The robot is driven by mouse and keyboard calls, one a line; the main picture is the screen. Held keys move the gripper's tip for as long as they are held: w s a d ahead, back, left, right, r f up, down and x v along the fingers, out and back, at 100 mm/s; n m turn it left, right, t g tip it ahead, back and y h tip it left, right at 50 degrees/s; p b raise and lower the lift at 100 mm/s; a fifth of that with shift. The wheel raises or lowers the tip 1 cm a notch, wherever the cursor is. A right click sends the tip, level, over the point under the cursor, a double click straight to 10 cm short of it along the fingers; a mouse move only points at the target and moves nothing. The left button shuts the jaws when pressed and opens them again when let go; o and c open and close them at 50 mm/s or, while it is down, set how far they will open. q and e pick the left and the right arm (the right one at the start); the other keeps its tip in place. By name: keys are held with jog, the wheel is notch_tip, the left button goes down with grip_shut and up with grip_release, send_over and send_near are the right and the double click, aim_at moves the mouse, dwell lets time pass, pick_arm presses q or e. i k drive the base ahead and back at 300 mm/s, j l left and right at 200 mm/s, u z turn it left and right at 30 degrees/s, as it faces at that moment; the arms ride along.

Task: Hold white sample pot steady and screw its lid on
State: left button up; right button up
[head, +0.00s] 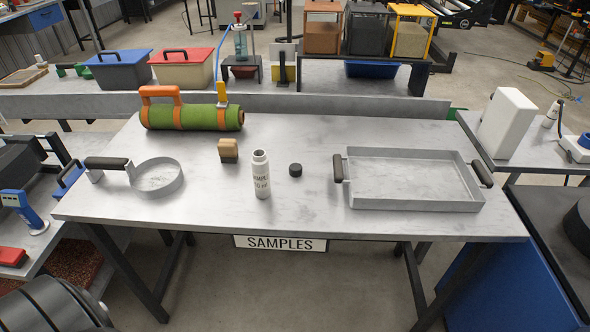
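The white sample pot (261,178) stands upright on the grey table, a little left of the middle in the head view. Dark lettering runs across its front, and its neck at the top has no lid on it. A small black lid (295,170) lies on the table just right of the pot, with a gap between them. Neither of my grippers is recognisable in the head view, and nothing touches the pot or lid.
On the table (300,222) are a grey tray (415,204) at right, a round pan (158,192) at left, a brown block (228,150) behind the pot, and a green turf roll (200,117) with an orange handle at back left. The front middle is clear.

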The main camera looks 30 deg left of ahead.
aim_at(261, 170)
jog(key=i+l, duration=0.55)
jog(key=i+l+u, duration=0.1)
jog(key=i+l, duration=0.4)
jog(key=l, duration=0.15)
jog(key=u, duration=1.4)
